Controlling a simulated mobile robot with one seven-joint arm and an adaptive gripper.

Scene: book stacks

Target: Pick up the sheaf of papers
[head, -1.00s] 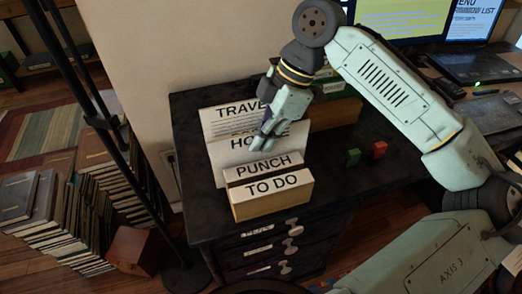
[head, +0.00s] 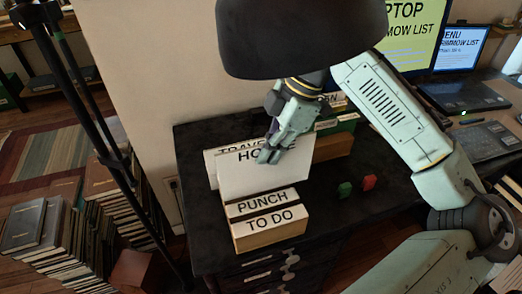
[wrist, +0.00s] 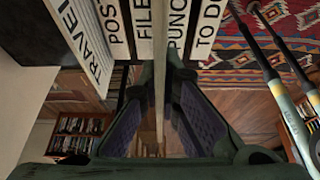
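The sheaf of papers (head: 245,178) is a white upright sheet lettered "HO…", its remaining letters hidden by my gripper. It stands in front of the "TRAVEL" papers and behind the "PUNCH" box on the dark desk. My gripper (head: 272,154) is at its upper right edge, closed on it. In the wrist view the sheaf (wrist: 160,95) is a thin pale strip seen edge-on between the two purple-padded fingers of my gripper (wrist: 166,65). Its lower edge is hidden behind the "PUNCH" box in the head view.
The "PUNCH" box (head: 262,203) and "TO DO" box (head: 270,228) stand in front. The "TRAVEL" papers (head: 211,165) are close behind. A black lamp shade (head: 300,40) covers the upper middle. Small green (head: 345,189) and red (head: 369,183) blocks lie right. Bare desk lies around them.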

